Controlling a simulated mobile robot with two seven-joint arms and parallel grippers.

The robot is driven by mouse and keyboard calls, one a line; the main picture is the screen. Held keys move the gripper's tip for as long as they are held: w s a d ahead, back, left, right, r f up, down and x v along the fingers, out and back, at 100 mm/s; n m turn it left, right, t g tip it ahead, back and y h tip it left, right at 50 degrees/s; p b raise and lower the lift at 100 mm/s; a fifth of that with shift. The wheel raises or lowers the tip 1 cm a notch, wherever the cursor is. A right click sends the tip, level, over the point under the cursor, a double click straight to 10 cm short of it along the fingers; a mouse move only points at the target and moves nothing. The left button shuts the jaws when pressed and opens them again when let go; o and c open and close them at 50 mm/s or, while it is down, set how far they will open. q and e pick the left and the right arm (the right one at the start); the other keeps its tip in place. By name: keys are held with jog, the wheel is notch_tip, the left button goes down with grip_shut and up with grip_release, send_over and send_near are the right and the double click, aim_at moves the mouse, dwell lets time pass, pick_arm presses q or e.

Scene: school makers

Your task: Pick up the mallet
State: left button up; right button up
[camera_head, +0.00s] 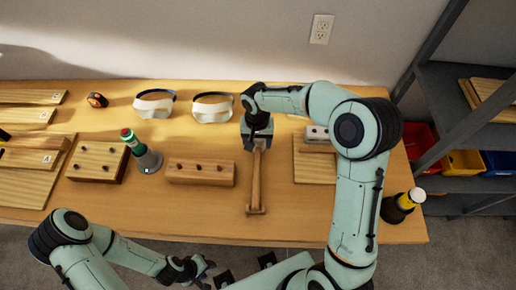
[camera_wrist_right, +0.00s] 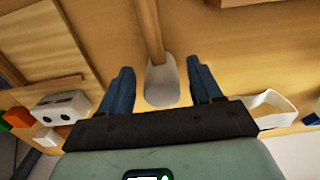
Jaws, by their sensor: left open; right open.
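The mallet (camera_head: 255,185) lies on the wooden table, its long wooden shaft running towards the front edge and ending in a short wooden crosspiece. My right gripper (camera_head: 257,143) is open over its far end and hides that end in the head view. In the right wrist view the mallet's shaft (camera_wrist_right: 150,28) leads to a pale grey rounded end, which lies between the open fingers of my right gripper (camera_wrist_right: 160,75), with gaps on both sides. My left gripper (camera_head: 198,268) is open and empty, in front of the table and away from the mallet.
Wooden boards (camera_head: 313,168) lie to the right. Goggles (camera_head: 212,107) sit behind. Table in front is clear.

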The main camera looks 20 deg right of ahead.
aim_at(258, 148)
jog(key=f, duration=0.6)
jog(key=shift+w+d+f, duration=0.1)
jog(key=shift+d+f, duration=0.1)
jog(key=shift+f, duration=0.05)
grip_shut()
